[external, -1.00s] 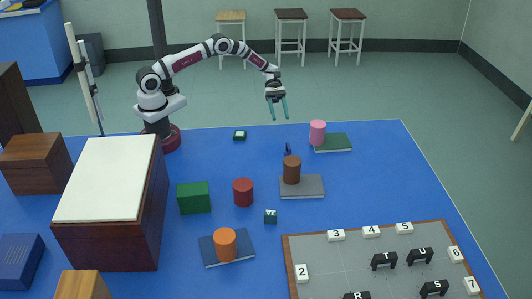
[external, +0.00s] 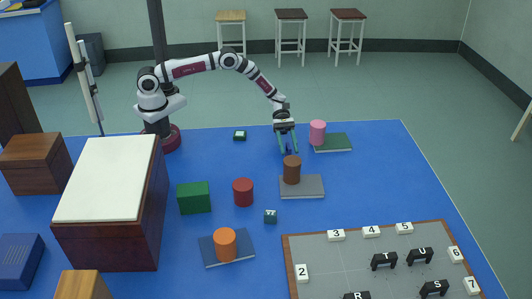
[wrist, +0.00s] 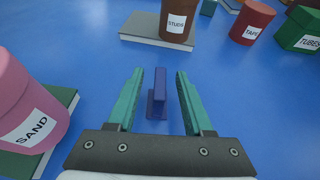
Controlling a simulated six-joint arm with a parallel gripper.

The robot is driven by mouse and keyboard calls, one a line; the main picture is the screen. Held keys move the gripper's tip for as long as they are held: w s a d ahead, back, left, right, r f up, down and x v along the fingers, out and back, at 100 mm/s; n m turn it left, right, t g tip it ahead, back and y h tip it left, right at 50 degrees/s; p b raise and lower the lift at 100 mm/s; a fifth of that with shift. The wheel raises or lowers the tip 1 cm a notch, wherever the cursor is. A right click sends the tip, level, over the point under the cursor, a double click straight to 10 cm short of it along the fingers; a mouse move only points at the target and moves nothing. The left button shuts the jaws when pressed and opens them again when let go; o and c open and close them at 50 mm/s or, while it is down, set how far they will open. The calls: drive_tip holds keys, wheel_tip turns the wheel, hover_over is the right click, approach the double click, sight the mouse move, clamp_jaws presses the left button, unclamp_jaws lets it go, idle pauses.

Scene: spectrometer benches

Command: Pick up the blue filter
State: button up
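The blue filter (wrist: 158,95) is a small upright dark blue plate on a foot, standing on the blue table. In the wrist view it sits between the two teal fingers of my gripper (wrist: 157,100), with a gap on each side. In the external view my gripper (external: 287,146) is low over the table behind the brown cylinder, and the filter (external: 289,150) is mostly hidden by the fingers and cylinder. My gripper is open and holds nothing.
The pink SAND cylinder (wrist: 25,110) on a green book (external: 335,143) stands close beside my gripper. The brown STUDS cylinder (wrist: 177,20) on a grey book (wrist: 135,28) stands just beyond the filter. A red cylinder (external: 243,192) and green box (external: 194,198) are farther away.

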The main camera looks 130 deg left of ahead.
clamp_jaws()
drive_tip(key=shift+r, duration=0.15)
